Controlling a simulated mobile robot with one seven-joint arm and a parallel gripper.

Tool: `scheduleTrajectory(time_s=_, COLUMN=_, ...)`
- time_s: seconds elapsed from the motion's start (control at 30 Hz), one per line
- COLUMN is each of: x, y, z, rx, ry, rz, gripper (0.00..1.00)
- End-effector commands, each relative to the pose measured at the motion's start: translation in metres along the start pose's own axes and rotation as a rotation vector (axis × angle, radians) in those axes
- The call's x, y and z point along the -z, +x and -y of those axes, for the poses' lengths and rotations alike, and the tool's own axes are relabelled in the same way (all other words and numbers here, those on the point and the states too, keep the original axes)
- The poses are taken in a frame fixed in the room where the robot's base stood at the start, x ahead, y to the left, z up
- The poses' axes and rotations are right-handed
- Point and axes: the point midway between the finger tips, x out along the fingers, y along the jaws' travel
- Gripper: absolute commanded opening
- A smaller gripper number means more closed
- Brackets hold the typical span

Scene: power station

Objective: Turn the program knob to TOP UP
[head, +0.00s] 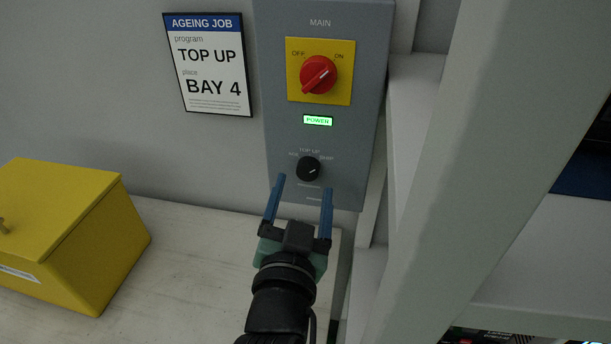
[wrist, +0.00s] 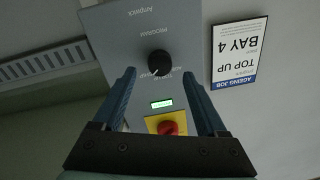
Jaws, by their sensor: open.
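The program knob (head: 308,169) is a small round black dial low on the grey panel (head: 279,132). TOP UP is printed above it, with smaller labels at its upper left and upper right. Its white mark points up and right, off TOP UP, toward the right-hand label. The wrist view shows the knob (wrist: 160,63) upside down, beyond and between the fingertips. My gripper (head: 304,184) is open and empty, its two blue fingers pointing at the panel just below the knob. The fingers also frame the wrist view (wrist: 159,73). No contact with the knob shows.
A red main switch (head: 319,75) on a yellow plate and a lit green POWER lamp (head: 318,120) are above the knob. An AGEING JOB sign (head: 208,66) reads TOP UP, BAY 4. A yellow box (head: 75,235) stands left; a pale shelf frame (head: 450,150) is close on the right.

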Motion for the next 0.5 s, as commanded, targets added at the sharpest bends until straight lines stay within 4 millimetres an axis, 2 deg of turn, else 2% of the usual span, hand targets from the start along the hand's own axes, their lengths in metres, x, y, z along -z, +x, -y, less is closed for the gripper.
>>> scheduleTrajectory(time_s=0.03, x=0.002, y=0.009, z=0.000, rx=-0.001, ry=0.000, rz=-0.001, gripper=0.75)
scheduleTrajectory(time_s=0.2, x=0.001, y=0.025, z=0.000, rx=0.000, ry=0.000, rz=-0.001, gripper=0.75)
scheduleTrajectory(time_s=0.5, x=0.000, y=0.031, z=0.000, rx=0.000, ry=0.000, rz=-0.001, gripper=0.75)
